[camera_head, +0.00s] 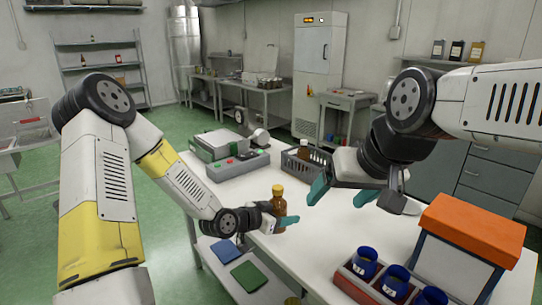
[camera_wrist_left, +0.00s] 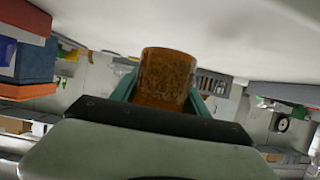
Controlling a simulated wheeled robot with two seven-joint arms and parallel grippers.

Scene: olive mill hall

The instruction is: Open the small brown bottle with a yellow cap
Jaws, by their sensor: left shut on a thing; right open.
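The small brown bottle with a yellow cap (camera_head: 279,203) is upright near the left edge of the white table (camera_head: 330,240). My left gripper (camera_head: 281,221) is shut on its lower body, and the cap is free above the fingers. In the left wrist view the brown bottle (camera_wrist_left: 166,75) fills the space between the teal fingers. I cannot tell whether its base touches the table. My right gripper (camera_head: 343,195) is open and empty, to the right of the bottle and apart from it.
A grey device (camera_head: 238,165) and a dark crate (camera_head: 297,168) holding a brown bottle (camera_head: 304,147) stand farther back. At the front right are a rack (camera_head: 357,288) with several blue jars (camera_head: 395,280) and an orange-lidded box (camera_head: 472,226). The table's middle is clear.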

